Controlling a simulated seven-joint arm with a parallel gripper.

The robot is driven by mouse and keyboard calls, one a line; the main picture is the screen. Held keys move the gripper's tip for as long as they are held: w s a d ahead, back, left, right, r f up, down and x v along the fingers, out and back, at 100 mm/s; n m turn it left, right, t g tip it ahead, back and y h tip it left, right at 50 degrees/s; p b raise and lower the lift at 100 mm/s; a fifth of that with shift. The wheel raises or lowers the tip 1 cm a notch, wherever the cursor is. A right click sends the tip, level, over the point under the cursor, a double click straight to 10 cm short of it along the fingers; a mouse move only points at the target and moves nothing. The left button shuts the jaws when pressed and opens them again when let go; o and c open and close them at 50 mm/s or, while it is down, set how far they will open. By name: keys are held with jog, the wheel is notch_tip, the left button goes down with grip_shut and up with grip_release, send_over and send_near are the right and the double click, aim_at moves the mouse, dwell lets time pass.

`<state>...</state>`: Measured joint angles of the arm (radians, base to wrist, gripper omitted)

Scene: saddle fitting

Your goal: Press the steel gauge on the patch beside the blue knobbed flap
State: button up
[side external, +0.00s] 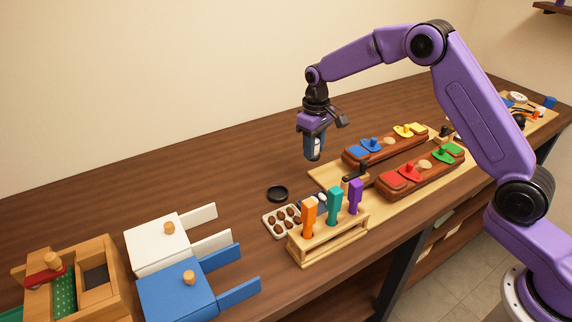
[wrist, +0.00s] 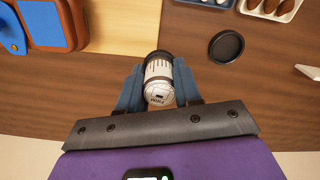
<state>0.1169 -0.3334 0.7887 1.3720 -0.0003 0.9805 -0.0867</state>
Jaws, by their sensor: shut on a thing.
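My gripper (side external: 314,150) is shut on the steel gauge, a short silvery cylinder (side external: 313,154) with a dark band. In the wrist view the gauge (wrist: 158,78) sits between the two blue-grey fingers, its marked end showing. It hangs above the table, left of the rear wooden block (side external: 385,150). That block bears the blue knobbed flap (side external: 373,145), with a flat blue pad to its left and a round tan patch (side external: 390,139) to its right. In the wrist view only part of the blue flap (wrist: 11,32) shows, at upper left.
A front block (side external: 420,182) bears red and green knobbed flaps. A rack (side external: 328,238) holds orange, teal and purple pieces. A white tray (side external: 280,221) and a black round lid (side external: 277,193) lie near. White and blue boxes stand front left. The rear left table is bare.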

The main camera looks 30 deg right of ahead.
aim_at(358, 151)
jog(key=s+d+r+m, duration=0.1)
jog(key=d, duration=0.3)
jog(key=s+d+r+m, duration=0.1)
jog(key=d, duration=0.4)
jog(key=s+d+r+m, duration=0.1)
jog(key=d, duration=0.3)
jog(key=shift+d, duration=0.35)
jog(key=shift+d+f, duration=0.15)
jog(key=shift+f, duration=1.2)
jog(key=shift+f, duration=0.75)
jog(key=o, duration=1)
jog(key=shift+c, duration=0.2)
